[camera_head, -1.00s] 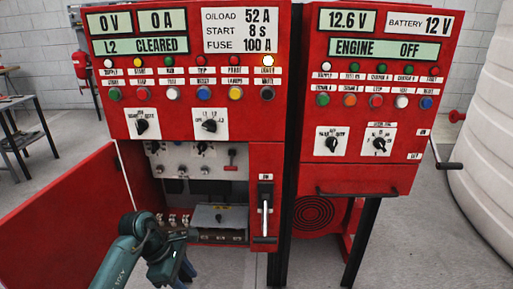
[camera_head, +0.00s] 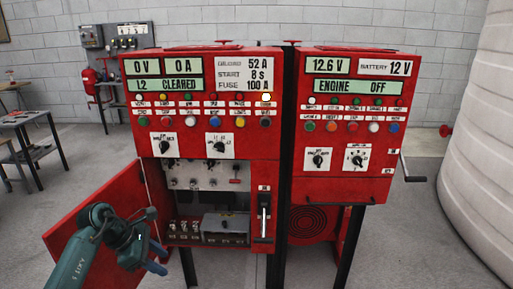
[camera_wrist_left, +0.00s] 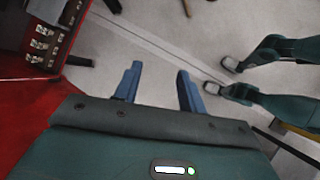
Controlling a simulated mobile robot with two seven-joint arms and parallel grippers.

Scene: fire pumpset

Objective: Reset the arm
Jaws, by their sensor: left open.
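My left gripper (camera_head: 156,256) is at the lower left of the head view, in front of the open lower compartment of the left red cabinet (camera_head: 207,112). In the left wrist view my left gripper (camera_wrist_left: 156,85) has its two blue fingers apart with nothing between them. Grey floor shows beyond the fingertips. My left arm (camera_head: 88,252) comes in from the lower left corner, in front of the open red door (camera_head: 85,215). My right gripper is not seen in the head view.
The right red cabinet (camera_head: 346,120) stands beside the left one, with a crank handle (camera_head: 412,179) at its right. A large white tank (camera_head: 475,150) stands at the right. Grey floor is clear in front.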

